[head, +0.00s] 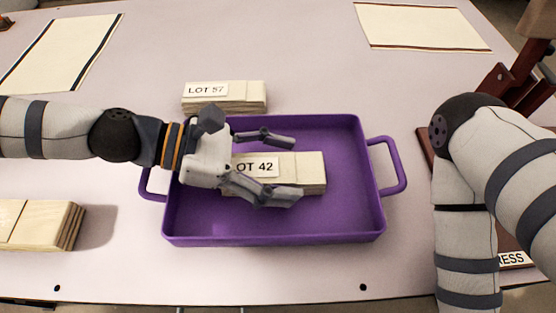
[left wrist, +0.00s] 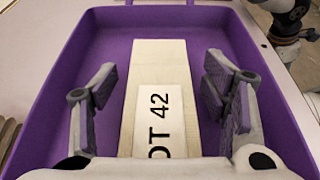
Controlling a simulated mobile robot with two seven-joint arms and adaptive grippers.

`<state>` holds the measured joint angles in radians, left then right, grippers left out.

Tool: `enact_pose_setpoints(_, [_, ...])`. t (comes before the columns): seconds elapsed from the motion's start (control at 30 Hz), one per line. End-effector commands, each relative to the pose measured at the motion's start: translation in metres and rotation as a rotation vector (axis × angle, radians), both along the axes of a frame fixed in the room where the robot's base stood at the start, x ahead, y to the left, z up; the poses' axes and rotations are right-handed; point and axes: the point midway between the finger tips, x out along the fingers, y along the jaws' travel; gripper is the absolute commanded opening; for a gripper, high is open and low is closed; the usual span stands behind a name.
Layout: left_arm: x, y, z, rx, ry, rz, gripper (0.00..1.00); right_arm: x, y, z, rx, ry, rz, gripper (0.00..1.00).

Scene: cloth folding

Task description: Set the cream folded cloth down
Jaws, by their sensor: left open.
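The cream folded cloth (head: 312,172) with a white "LOT 42" label lies flat inside the purple tray (head: 372,210). It also shows in the left wrist view (left wrist: 158,62), between my two fingers. My left gripper (head: 284,170) is open above the tray, with one finger on each side of the cloth and a visible gap on both sides. The gripper's palm hides the label's left end in the head view. My right arm is at the right of the head view, and its gripper does not show.
A folded stack labelled "LOT 57" (head: 235,104) lies behind the tray. Another folded stack (head: 38,226) is at the front left. Flat cloths lie at the back left (head: 66,50) and back right (head: 420,27). A brown press (head: 500,92) stands at the right, partly behind my right arm.

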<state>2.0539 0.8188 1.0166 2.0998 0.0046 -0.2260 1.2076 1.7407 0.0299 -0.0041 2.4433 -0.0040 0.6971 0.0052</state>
Motion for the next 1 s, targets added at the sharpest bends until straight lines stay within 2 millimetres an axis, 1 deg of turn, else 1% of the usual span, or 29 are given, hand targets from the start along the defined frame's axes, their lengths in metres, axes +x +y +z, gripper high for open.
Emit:
enact_pose_setpoints(0.13, [0.0, 0.0, 0.0, 0.0, 0.0, 0.0, 0.68, 0.0, 0.0, 0.0, 0.0, 0.0, 0.0, 0.4])
enact_pose_setpoints(0.2, [0.0, 0.0, 0.006, 0.0, -0.004, -0.001, 0.68, 0.002, 0.0, 0.002, 0.0, -0.006, 0.0, 0.4])
enact_pose_setpoints(0.23, [0.001, 0.004, 0.007, 0.001, -0.004, 0.003, 0.68, 0.002, 0.0, 0.003, 0.0, -0.006, 0.0, 0.4])
enact_pose_setpoints(0.27, [0.002, 0.009, 0.009, 0.002, -0.005, 0.003, 0.68, 0.003, 0.0, 0.004, 0.0, -0.008, 0.0, 0.4])
enact_pose_setpoints(0.37, [0.002, 0.033, 0.021, 0.001, -0.008, 0.008, 0.68, 0.006, 0.0, 0.008, 0.0, -0.02, -0.001, 0.4])
enact_pose_setpoints(0.5, [0.003, 0.07, 0.038, 0.001, -0.01, 0.007, 0.68, 0.013, 0.0, 0.017, 0.0, -0.042, -0.001, 0.4])
enact_pose_setpoints(0.6, [0.002, 0.09, 0.046, 0.0, -0.01, 0.005, 0.68, 0.018, 0.0, 0.022, 0.0, -0.056, -0.003, 0.4])
enact_pose_setpoints(0.7, [0.001, 0.104, 0.05, 0.0, -0.007, 0.003, 0.68, 0.02, 0.0, 0.025, 0.0, -0.064, -0.002, 0.4])
enact_pose_setpoints(0.8, [0.0, 0.11, 0.051, 0.0, -0.004, 0.001, 0.68, 0.021, 0.0, 0.026, 0.001, -0.067, -0.003, 0.4])
enact_pose_setpoints(1.0, [0.0, 0.111, 0.05, 0.0, 0.0, 0.0, 0.68, 0.021, 0.0, 0.026, 0.0, -0.065, -0.004, 0.4])
